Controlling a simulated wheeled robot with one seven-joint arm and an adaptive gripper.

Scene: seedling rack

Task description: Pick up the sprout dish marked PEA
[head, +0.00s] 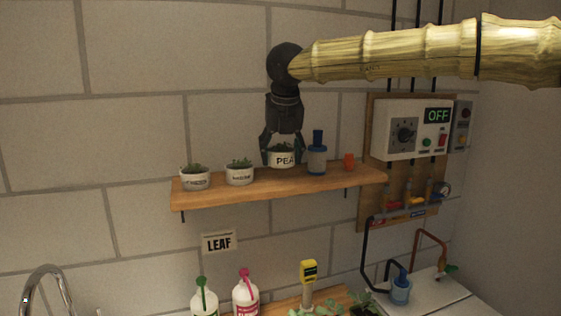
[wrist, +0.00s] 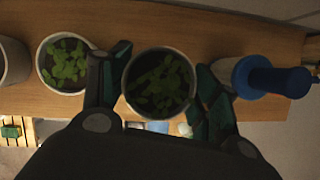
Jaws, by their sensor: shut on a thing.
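The white sprout dish marked PEA (head: 283,160) is at the shelf's right half, with small green leaves in dark soil. My gripper (head: 283,148) comes down from above and is shut on this dish, one finger on each side. In the wrist view the PEA dish (wrist: 159,84) sits between the two fingers of my gripper (wrist: 160,88). The dish looks upright. I cannot tell whether its base touches the shelf or is slightly above it.
The wooden shelf (head: 240,192) also holds two white sprout dishes, one at the left (head: 195,180) and one nearer (head: 239,174). A blue-capped bottle (head: 317,158) stands close to the right finger, then a small orange object (head: 350,161). A control box (head: 410,130) is on the wall at right.

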